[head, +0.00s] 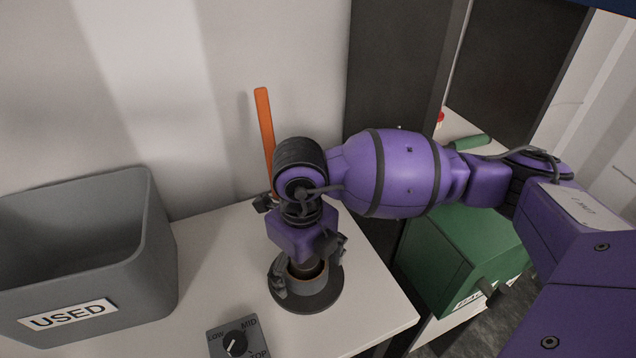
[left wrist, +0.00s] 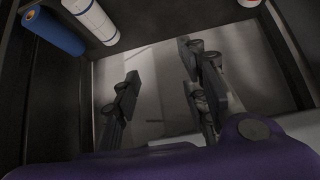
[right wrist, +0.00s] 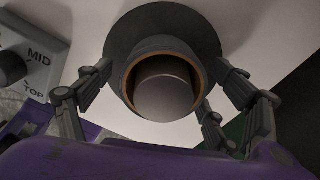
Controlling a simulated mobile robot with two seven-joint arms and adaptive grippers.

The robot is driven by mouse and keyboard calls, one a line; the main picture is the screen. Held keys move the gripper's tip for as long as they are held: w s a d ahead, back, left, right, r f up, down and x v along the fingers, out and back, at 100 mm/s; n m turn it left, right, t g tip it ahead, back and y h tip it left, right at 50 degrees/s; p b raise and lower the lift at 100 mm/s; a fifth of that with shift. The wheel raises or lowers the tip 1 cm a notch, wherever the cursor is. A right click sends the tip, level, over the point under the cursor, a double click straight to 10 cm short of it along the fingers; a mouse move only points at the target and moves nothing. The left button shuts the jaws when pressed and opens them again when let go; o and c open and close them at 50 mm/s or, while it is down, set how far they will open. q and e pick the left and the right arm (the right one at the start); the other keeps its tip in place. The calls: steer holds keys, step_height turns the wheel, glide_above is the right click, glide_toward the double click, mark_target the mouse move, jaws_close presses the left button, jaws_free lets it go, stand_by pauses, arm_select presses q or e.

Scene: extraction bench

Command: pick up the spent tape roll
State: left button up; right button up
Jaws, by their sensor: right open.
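The tape roll (right wrist: 152,55) is a dark grey ring with a thin tan inner edge. In the right wrist view it sits around a grey cylinder (right wrist: 163,92), above a dark round base (right wrist: 120,38). In the head view the roll (head: 306,282) is partly hidden by my right gripper (head: 308,270), and the base (head: 318,303) stands on the white bench. My right gripper, also in the right wrist view (right wrist: 160,95), is open, with fingers on both sides of the roll. Contact cannot be told. My left gripper (left wrist: 162,85) is open and empty, away from the bench.
A grey bin labelled USED (head: 150,250) stands at the left of the bench. A dial box (head: 234,338) is close in front of the base. An orange upright bar (head: 265,125) rises behind my right gripper. A green box (head: 460,255) is beyond the bench's right edge.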

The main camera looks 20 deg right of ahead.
steer(key=shift+c, duration=0.2)
steer(key=shift+w+r, duration=0.1)
steer(key=c, duration=1)
step_height(320, 180, up, 10)
